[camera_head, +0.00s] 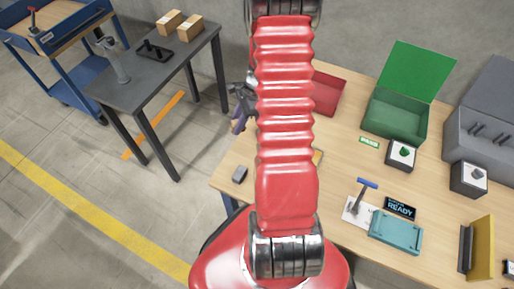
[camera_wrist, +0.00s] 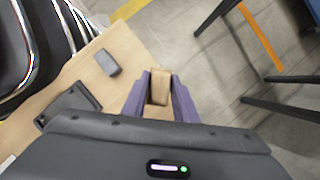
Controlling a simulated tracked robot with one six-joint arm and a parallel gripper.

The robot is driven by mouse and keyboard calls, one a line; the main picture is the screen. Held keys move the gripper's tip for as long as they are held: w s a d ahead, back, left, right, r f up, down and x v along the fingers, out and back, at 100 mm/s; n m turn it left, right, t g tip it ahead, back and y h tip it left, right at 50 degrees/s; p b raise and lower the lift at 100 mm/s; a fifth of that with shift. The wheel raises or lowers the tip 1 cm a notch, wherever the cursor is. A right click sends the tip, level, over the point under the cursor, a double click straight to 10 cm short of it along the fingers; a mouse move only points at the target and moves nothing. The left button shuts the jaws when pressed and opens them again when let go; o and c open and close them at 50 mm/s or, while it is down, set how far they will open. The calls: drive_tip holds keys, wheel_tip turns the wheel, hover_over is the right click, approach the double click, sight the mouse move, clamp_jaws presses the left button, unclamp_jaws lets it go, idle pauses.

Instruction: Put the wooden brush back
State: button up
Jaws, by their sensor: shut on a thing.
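My gripper (camera_wrist: 159,94) shows in the wrist view with purple fingers shut on a light brown wooden piece, which looks like the wooden brush (camera_wrist: 159,87). Only a short part of it shows between the fingers; bristles cannot be made out. In the head view my gripper (camera_head: 238,122) is left of my red arm, around the left edge of the wooden workbench (camera_head: 229,189). The held piece cannot be made out there. My arm hides the middle of the bench.
A grey block (camera_head: 240,174) lies near the bench's left edge. A dark table (camera_head: 135,75) stands left across a floor gap.

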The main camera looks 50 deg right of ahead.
drive_tip(key=s+d+f+m+t+h, duration=0.1)
drive_tip(key=s+d+f+m, duration=0.1)
drive_tip(key=s+d+m, duration=0.2)
drive_tip(key=shift+s, duration=0.65)
drive_tip(key=shift+f, duration=2.9)
drive_tip(key=shift+f, duration=2.1)
drive_tip(key=o, duration=1)
drive_tip(key=shift+o, duration=0.2)
